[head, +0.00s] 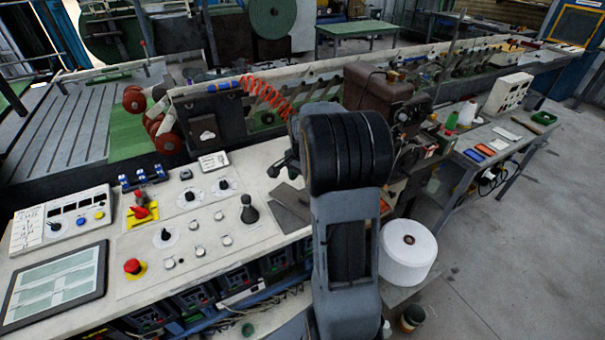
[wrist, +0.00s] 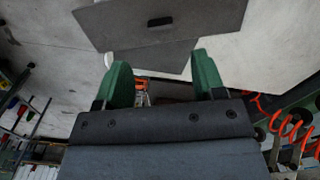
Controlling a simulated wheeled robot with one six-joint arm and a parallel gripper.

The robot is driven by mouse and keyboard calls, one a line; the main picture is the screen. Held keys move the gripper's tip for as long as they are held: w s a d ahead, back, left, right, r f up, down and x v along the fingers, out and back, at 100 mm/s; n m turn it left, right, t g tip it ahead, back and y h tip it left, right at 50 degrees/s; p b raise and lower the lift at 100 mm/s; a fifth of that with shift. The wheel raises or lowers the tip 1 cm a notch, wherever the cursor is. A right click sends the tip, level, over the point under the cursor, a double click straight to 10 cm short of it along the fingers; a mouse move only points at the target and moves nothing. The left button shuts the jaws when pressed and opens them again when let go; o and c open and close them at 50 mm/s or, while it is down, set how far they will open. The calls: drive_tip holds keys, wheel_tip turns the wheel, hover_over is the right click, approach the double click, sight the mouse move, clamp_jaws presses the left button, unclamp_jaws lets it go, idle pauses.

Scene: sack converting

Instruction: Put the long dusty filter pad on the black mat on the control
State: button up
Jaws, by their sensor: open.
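My gripper (wrist: 161,60) is open in the wrist view, its two green fingers wide apart with nothing between them. Beyond the fingertips lies a dark grey mat (wrist: 205,18) on the pale console top. A small, elongated black piece (wrist: 160,21) lies on that mat, apart from the fingers. I cannot tell whether it is the long dusty filter pad. In the head view the mat (head: 290,212) is on the right part of the control console (head: 215,262), partly hidden by my arm.
The console carries a red mushroom button (head: 134,266), a black joystick (head: 249,210) and a tablet (head: 55,285). A white roll (head: 408,252) stands right of my arm.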

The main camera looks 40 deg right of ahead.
drive_tip(key=s+a+r+n+t, duration=0.2)
drive_tip(key=s+a+r+n, duration=0.35)
drive_tip(key=a+r, duration=0.45)
drive_tip(key=s+a+n+t, duration=0.2)
drive_tip(key=s+a+n, duration=0.6)
drive_tip(key=a+n, duration=0.1)
drive_tip(key=shift+s+a+f+t, duration=0.25)
drive_tip(key=shift+s+t, duration=0.15)
